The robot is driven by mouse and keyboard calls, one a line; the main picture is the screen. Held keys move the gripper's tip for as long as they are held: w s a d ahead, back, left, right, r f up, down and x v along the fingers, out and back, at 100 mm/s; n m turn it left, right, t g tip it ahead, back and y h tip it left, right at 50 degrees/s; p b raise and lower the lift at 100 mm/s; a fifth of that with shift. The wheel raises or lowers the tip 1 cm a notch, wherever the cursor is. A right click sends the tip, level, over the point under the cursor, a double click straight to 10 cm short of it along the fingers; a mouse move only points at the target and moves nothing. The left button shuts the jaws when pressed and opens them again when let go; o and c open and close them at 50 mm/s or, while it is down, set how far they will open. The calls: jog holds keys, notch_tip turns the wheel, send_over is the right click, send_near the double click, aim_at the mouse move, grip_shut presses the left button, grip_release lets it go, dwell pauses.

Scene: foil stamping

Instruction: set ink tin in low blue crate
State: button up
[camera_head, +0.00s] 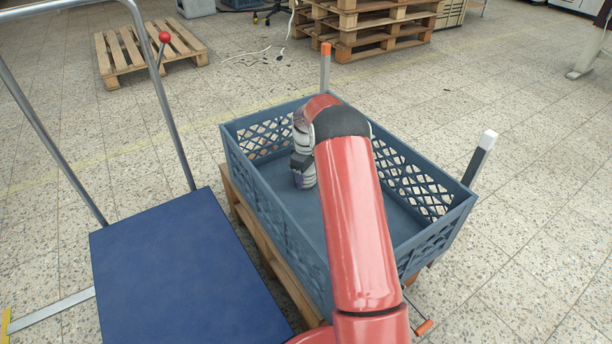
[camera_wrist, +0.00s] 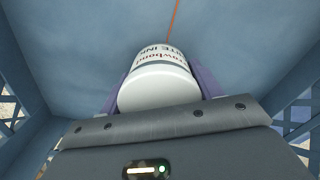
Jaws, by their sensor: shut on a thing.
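The ink tin (camera_wrist: 158,88) is a white cylinder with dark lettering on its side, seen lid-end on in the wrist view. My gripper (camera_wrist: 160,78) is shut on it, with a purple finger on either side. In the head view my gripper (camera_head: 304,180) points down inside the low blue crate (camera_head: 285,232), toward its back left part. The tin cannot be made out there. The crate's floor (camera_wrist: 75,45) fills much of the wrist view behind the tin. I cannot tell whether the tin touches the floor.
The crate has lattice walls and stands on a wooden pallet (camera_head: 285,277) with upright posts (camera_head: 480,158). A blue platform trolley (camera_head: 180,270) with a metal handle frame stands to the left. Wooden pallets (camera_head: 365,30) are stacked behind. The crate's visible floor looks clear.

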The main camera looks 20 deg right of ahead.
jog(key=shift+f, duration=0.2)
jog(key=o, duration=1.2)
